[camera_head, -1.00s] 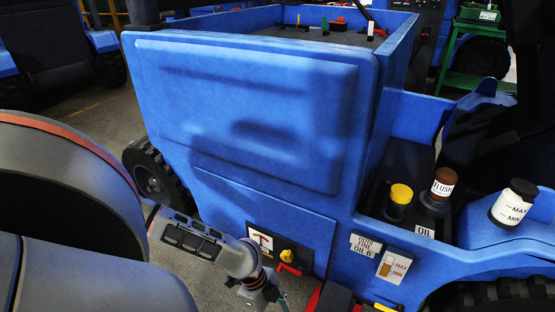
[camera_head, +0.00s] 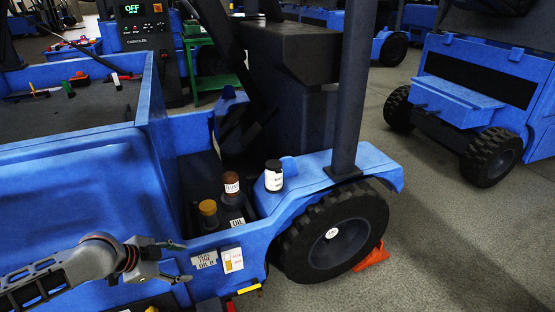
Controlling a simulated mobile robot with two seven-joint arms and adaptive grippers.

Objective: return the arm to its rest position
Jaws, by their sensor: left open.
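My left arm comes in from the lower left, low along the side of the blue vehicle (camera_head: 60,165). My left gripper (camera_head: 180,262) is at its end, with its fingers spread apart, empty, pointing right. It is left of the small labels on the blue panel, in front of the vehicle's side; whether it touches the panel I cannot tell. My right gripper does not show.
A yellow-capped bottle (camera_head: 208,214), a brown-capped bottle (camera_head: 231,189) and a black-capped white container (camera_head: 274,177) stand right of the gripper. An orange wedge (camera_head: 372,257) sits by the wheel (camera_head: 335,235).

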